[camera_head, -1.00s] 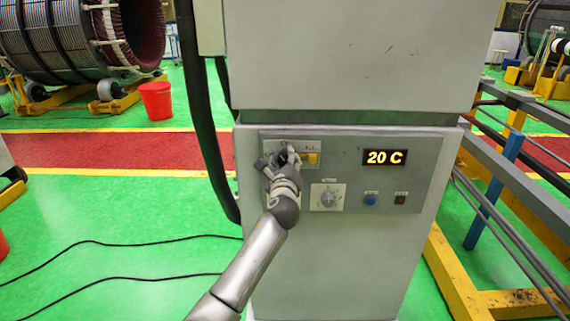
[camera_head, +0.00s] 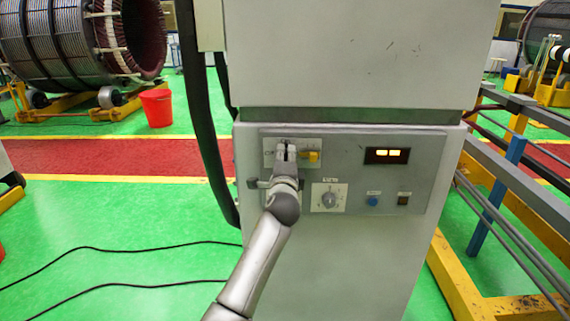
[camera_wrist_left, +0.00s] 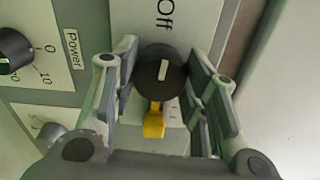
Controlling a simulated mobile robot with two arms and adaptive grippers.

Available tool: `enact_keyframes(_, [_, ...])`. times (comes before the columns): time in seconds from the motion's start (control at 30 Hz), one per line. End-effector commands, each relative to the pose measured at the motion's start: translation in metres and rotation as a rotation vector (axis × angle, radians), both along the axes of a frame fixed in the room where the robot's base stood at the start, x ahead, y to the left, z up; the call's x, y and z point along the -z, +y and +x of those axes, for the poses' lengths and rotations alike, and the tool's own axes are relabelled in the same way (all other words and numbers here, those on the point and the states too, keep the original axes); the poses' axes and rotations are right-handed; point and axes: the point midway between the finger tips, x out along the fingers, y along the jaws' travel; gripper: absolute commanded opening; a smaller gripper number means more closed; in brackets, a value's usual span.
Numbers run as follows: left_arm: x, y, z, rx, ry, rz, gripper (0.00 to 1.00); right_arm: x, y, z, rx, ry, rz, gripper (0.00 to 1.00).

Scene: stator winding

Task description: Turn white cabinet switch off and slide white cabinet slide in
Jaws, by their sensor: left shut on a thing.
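The white cabinet (camera_head: 350,245) stands in front of me with a grey control panel. The black round switch (camera_wrist_left: 160,72) shows in the left wrist view beside the word "Off", its white mark lined up toward that word. My left gripper (camera_head: 285,152) is at the panel's upper left, its fingers shut on the switch from both sides; the head view hides the switch behind them. A yellow handle (camera_head: 312,157), apparently the slide, sits just right of the gripper. It also shows below the switch in the left wrist view (camera_wrist_left: 153,122). My right gripper is out of view.
The panel also has a display (camera_head: 387,156) with two lit bars, a dial (camera_head: 328,198), a blue button (camera_head: 373,201) and a dark button (camera_head: 403,198). A black hose (camera_head: 208,140) runs down the cabinet's left side. Metal railings (camera_head: 500,190) stand close on the right.

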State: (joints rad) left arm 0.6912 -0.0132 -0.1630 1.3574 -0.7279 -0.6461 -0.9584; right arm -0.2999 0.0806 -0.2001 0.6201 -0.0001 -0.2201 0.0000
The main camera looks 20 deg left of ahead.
Motion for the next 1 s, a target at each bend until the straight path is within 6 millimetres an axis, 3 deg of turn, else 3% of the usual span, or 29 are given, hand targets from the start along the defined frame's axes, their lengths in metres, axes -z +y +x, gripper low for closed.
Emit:
enact_keyframes(0.3, [0.002, 0.0003, -0.0001, -0.001, -0.027, -0.103, 0.17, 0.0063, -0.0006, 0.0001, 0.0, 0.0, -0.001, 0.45])
enact_keyframes(0.8, [0.0019, 0.0004, -0.0001, -0.001, -0.031, -0.122, 0.17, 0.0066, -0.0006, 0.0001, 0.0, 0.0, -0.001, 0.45])
enact_keyframes(0.83, [0.0019, 0.0004, -0.0001, -0.001, -0.031, -0.122, 0.42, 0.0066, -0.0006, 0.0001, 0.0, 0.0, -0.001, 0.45])
enact_keyframes(1.0, [0.0016, 0.0004, -0.0001, -0.001, -0.032, -0.121, 0.62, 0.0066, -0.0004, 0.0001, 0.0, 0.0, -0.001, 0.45])
